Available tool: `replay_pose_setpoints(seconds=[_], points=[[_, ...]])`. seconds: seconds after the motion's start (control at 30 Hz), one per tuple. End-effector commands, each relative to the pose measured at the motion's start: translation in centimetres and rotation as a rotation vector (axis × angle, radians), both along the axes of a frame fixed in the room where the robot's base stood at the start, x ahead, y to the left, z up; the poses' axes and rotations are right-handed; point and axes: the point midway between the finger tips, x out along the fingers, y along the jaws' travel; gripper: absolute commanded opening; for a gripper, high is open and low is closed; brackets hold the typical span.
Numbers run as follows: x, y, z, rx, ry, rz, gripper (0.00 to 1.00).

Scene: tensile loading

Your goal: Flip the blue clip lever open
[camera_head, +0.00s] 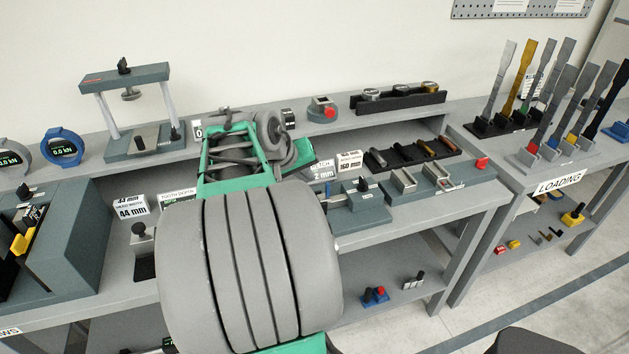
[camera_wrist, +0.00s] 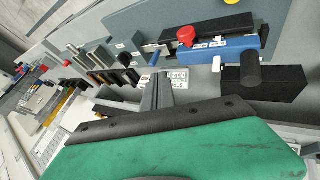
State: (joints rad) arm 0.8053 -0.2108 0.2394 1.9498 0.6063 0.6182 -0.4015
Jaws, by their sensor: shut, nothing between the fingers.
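In the wrist view a long blue bar-shaped part (camera_wrist: 212,54) with small white labels and a black cylindrical knob (camera_wrist: 250,58) lies along a grey-teal fixture (camera_wrist: 140,22). A small blue pin-like piece (camera_wrist: 154,57) sticks out at its left end. I cannot tell for certain which blue piece is the clip lever, or its angle. My gripper (camera_wrist: 157,78) is shut and empty, with its fingertips below the left end of the blue bar in the picture. Any contact is unclear. In the head view my arm hides most of this area; a bit of blue (camera_head: 328,190) shows beside it.
A red knob (camera_wrist: 186,36) stands beside the blue bar, and a black block (camera_wrist: 265,83) lies below it. White label cards (camera_wrist: 180,75) stand near the fingertips. A black specimen tray (camera_head: 415,152) and grey fixtures lie farther right on the bench in the head view.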

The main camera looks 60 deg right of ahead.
Motion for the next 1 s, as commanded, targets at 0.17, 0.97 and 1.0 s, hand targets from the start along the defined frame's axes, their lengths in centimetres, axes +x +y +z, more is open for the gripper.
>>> replay_pose_setpoints(seconds=[0.17,0.97,1.0], points=[[-0.3,-1.7,-2.4,0.005,0.003,-0.003,0.00],[-0.6,-5.5,-7.5,0.004,-0.003,0.001,0.00],[-0.6,-5.6,-7.5,0.005,-0.005,0.001,0.00]])
